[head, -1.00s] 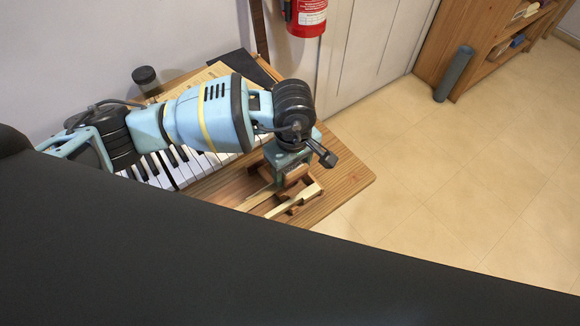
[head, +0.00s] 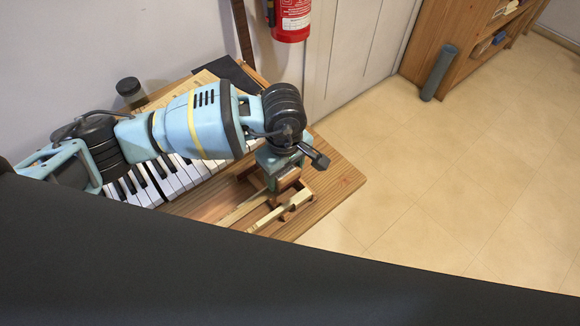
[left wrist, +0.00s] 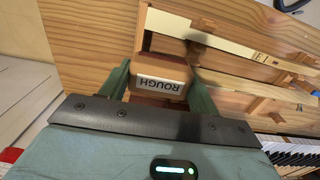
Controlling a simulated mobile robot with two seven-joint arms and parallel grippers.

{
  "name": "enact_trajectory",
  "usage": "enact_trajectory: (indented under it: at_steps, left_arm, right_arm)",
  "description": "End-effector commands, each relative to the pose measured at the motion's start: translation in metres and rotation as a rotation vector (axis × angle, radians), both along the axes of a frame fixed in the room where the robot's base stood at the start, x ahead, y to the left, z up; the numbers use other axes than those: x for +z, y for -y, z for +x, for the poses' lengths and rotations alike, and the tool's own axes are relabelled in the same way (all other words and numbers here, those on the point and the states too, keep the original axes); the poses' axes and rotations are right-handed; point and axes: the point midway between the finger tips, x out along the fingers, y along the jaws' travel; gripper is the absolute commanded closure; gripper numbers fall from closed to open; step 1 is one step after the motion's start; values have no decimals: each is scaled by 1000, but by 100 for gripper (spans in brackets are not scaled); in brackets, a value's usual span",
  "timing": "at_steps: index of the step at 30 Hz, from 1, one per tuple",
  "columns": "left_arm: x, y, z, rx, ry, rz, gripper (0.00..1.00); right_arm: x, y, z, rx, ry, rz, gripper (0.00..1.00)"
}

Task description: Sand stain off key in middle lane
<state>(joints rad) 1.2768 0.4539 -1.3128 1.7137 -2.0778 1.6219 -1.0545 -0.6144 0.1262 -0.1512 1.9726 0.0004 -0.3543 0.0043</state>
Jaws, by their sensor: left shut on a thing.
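My left gripper (left wrist: 160,76) is shut on a brown sanding block (left wrist: 160,84) with a white label reading "ROUGH" in the left wrist view. In the head view the left gripper (head: 284,178) points down over a wooden rack (head: 268,222) at the table's right end. A long pale key (left wrist: 222,42) lies in the rack, with a letter mark near its right part. It also shows in the head view (head: 284,212), just below the gripper. I cannot tell whether the block touches a key. A dark patch by the block may be shadow or stain. My right gripper is not in view.
The wooden table (head: 340,182) also holds a piano keyboard (head: 165,182) under my left arm and a dark jar (head: 130,90) at the back. A fire extinguisher (head: 291,20) hangs on the wall behind. The floor right of the table is clear.

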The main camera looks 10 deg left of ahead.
Motion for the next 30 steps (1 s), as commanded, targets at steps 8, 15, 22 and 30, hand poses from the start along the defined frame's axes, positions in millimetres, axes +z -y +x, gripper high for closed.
enact_trajectory:
  at_steps: [8,15,22,30]
  left_arm:
    - [0,-5,-7,0,0,0,60]
    - [0,-11,-13,-1,0,0,60]
    - [-1,-21,-26,0,0,1,60]
    - [-3,-22,-28,0,-4,2,60]
  right_arm:
    - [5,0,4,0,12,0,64]
    - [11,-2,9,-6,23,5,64]
    - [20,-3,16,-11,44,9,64]
    - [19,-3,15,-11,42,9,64]
